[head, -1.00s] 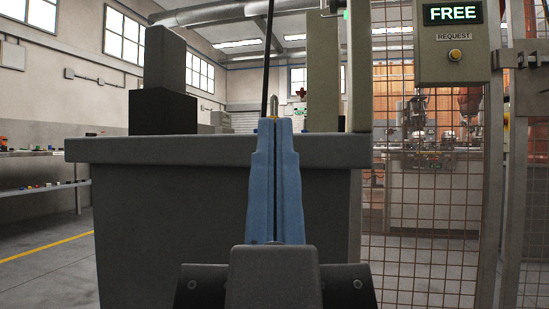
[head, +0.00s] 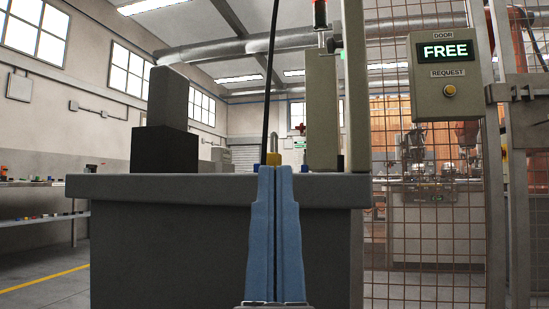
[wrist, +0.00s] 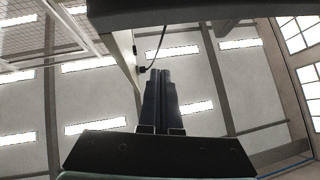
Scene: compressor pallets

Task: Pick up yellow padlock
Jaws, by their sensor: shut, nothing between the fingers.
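The yellow padlock (head: 273,158) stands on the grey table (head: 200,187), near its back edge from here, just above my fingertips in the head view. Its lower part is hidden behind the fingers. My gripper (head: 276,168) has two long blue fingers pressed together, pointing up in the picture, with nothing between them. It is in front of the table. The wrist view shows the shut fingers (wrist: 162,72) against the ceiling, with the dark underside of a surface above; the padlock is not seen there.
A dark block (head: 165,148) with a grey block on top stands on the table's left. Grey-green posts (head: 322,115) rise at the right. A control box reading FREE (head: 447,75) hangs by a wire mesh fence (head: 430,245). Small blue things lie near the posts.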

